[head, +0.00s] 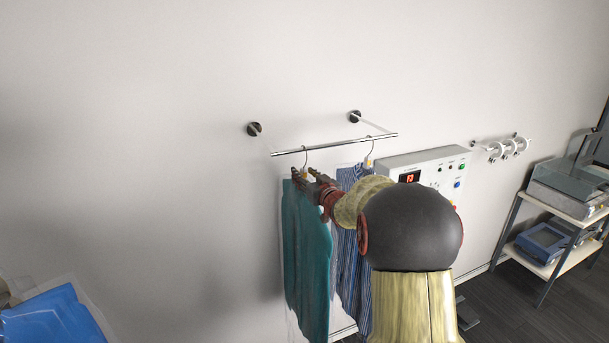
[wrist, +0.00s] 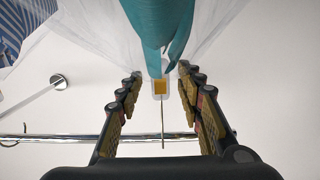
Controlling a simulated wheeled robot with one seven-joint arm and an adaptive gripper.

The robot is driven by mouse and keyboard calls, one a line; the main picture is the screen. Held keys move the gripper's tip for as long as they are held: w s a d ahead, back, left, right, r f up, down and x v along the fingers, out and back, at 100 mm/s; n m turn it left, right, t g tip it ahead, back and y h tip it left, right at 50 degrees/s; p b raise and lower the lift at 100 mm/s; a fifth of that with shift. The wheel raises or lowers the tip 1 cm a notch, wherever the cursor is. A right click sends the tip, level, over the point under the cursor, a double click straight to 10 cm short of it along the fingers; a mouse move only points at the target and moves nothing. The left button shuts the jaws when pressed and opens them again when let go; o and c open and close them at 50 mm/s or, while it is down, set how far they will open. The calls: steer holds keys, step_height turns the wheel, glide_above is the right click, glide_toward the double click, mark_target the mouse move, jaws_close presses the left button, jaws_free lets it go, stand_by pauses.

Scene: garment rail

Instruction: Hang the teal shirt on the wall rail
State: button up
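The teal shirt (head: 306,255) hangs upright below the left part of the wall rail (head: 335,144). Its hanger hook (head: 304,153) reaches the rail and appears to be over it. In the wrist view the shirt (wrist: 158,25) is at the top, with an orange tag (wrist: 160,87) at the hanger neck. The thin hook crosses the rail (wrist: 60,138) there, seen edge-on. My gripper (wrist: 159,76) is open, its fingers on both sides of the hanger neck with gaps visible. In the head view my gripper (head: 304,178) is at the shirt's top, partly hiding it.
A blue striped shirt (head: 348,255) hangs to the right on the same rail, partly behind my arm. A control panel (head: 425,163), a white hook rack (head: 502,148) and a shelf cart (head: 565,205) are farther right. Blue cloth (head: 50,318) lies lower left. The rail's left end is clear.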

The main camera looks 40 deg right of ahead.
steer(key=v, duration=1.1)
steer(key=shift+s+a+r, duration=0.15)
steer(key=shift+s, duration=0.2)
steer(key=shift+o, duration=0.2)
steer(key=shift+o, duration=0.8)
steer(key=shift+s, duration=0.1)
steer(key=f+p+v, duration=0.1)
steer(key=p+v, duration=0.1)
steer(key=v, duration=1.1)
